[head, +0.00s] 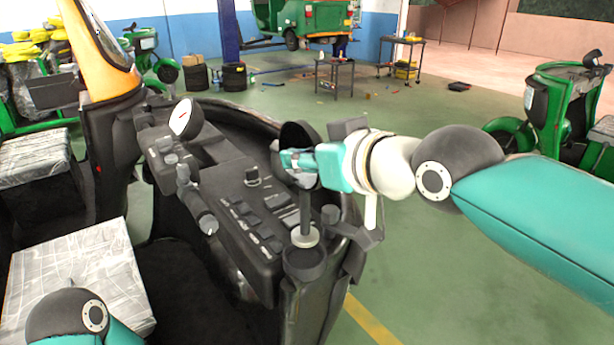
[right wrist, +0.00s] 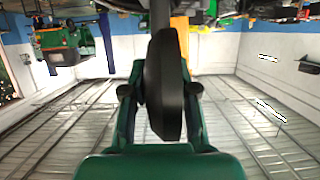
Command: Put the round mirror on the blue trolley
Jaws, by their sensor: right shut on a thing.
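The round mirror (head: 297,137) is a dark disc on a dark stalk, at the right end of the black dashboard in the head view. My right gripper (head: 291,160) is shut on it, reaching in from the right. In the right wrist view the mirror (right wrist: 166,85) shows nearly edge-on between the two fingers. Below the gripper in the head view, the stalk meets a light ring on the dashboard; I cannot tell if it is fixed there. My left gripper is out of view. No trolley looks clearly blue.
Two dark trolleys stand at the back, one in the middle (head: 337,78) and one farther right (head: 404,65). Green rickshaws stand around. The green floor (head: 440,270) at right is mostly clear.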

